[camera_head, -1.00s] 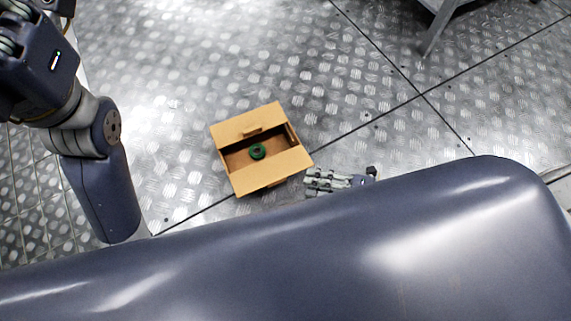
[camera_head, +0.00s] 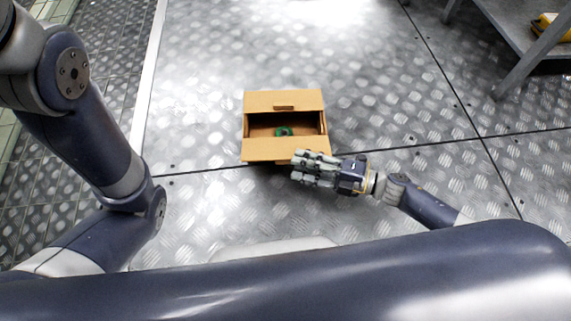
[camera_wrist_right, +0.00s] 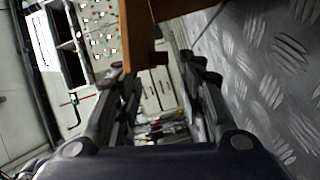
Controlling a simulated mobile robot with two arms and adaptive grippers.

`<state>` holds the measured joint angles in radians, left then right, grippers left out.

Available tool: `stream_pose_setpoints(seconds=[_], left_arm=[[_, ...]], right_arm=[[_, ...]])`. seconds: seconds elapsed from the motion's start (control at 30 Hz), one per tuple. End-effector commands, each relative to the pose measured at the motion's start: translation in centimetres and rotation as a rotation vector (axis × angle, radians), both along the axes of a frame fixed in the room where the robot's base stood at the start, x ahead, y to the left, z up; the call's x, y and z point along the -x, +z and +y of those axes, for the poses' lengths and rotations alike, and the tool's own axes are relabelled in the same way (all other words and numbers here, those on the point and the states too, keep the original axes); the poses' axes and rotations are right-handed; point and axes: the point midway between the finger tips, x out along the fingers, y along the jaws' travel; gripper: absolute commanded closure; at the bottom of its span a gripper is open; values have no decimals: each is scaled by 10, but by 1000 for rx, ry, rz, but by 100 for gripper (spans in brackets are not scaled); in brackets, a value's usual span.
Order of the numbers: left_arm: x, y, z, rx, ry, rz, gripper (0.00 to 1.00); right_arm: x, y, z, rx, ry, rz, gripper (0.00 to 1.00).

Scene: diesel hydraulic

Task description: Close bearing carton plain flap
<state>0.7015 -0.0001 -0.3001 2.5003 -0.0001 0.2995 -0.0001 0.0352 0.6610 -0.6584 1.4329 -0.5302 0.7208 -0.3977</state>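An open brown carton (camera_head: 247,124) stands on the metal floor in the head view. Its far flap (camera_head: 300,98) has a small tab at its inner edge. The middle is open, and a green ring-shaped part (camera_head: 283,131) lies inside. My right gripper (camera_head: 297,168) is at the carton's near right corner, fingers pointing left, just in front of the near flap. Whether it touches cannot be told. In the right wrist view its fingers (camera_wrist_right: 165,75) are apart, with brown carton board (camera_wrist_right: 136,35) beyond their tips. My left gripper is out of view.
A grey metal table or shelf (camera_head: 520,45) with a yellow object (camera_head: 549,25) stands at the top right. The patterned floor (camera_head: 385,90) around the carton is clear. The right wrist view shows a wall panel (camera_wrist_right: 100,30) in the background.

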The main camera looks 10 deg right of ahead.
Motion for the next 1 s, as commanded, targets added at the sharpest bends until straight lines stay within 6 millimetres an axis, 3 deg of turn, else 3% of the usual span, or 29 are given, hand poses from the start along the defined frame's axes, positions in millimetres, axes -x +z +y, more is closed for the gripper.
stream_pose_setpoints(seconds=[0.03, 0.3, 0.67, 0.83, 1.0], left_arm=[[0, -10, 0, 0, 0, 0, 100], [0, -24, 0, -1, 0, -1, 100], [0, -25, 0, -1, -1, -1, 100], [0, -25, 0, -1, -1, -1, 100], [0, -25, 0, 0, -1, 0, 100]], right_arm=[[-5, -5, 9, -1, 2, -5, 63], [-21, -6, 40, 0, 0, -2, 63], [-23, -5, 46, 0, -1, 0, 63], [-23, -5, 46, 1, -1, 0, 97], [-23, -6, 45, 2, -1, 2, 100]])
